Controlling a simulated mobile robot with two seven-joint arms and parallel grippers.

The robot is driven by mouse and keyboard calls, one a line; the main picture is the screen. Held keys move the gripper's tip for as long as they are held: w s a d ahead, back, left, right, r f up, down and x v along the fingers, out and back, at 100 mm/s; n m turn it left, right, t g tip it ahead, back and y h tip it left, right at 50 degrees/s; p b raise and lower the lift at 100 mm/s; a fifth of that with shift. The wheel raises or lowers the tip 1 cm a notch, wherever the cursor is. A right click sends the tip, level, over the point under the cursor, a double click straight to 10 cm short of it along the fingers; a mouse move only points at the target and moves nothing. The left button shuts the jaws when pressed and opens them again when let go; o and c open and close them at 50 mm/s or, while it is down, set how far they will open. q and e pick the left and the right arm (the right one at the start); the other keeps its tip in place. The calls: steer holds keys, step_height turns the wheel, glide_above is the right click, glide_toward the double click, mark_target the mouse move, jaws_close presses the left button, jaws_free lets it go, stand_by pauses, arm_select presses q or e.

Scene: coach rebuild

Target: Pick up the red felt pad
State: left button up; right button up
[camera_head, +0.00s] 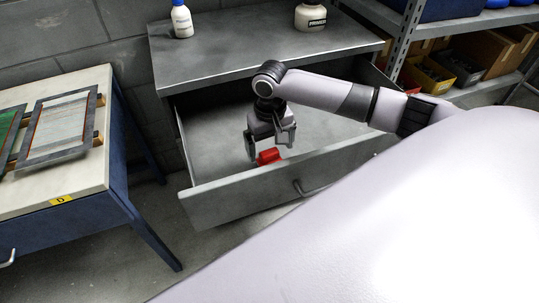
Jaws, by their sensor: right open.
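The red felt pad (269,156) is a small red block in the open drawer (228,198) of a grey metal cabinet (255,52). My right gripper (268,148) points down into the drawer, with its fingers apart around or just above the pad. I cannot tell whether the fingers touch it. Part of the pad is hidden by the gripper. My left gripper is not in view.
The drawer's front wall with its handle (309,189) stands close in front of the gripper. The cabinet top, bearing a white bottle (181,20) and a primer jar (310,16), overhangs behind. A workbench (62,188) stands left, shelves (470,88) right.

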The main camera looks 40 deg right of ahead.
mark_target(269, 151)
steer(key=f, duration=0.3)
steer(key=shift+w+f, duration=0.2)
steer(key=shift+f, duration=0.05)
steer(key=c, duration=1.1)
steer(key=shift+c, duration=0.2)
steer(key=shift+r, duration=0.15)
step_height(269, 151, up, 20)
steer(key=p, duration=0.1)
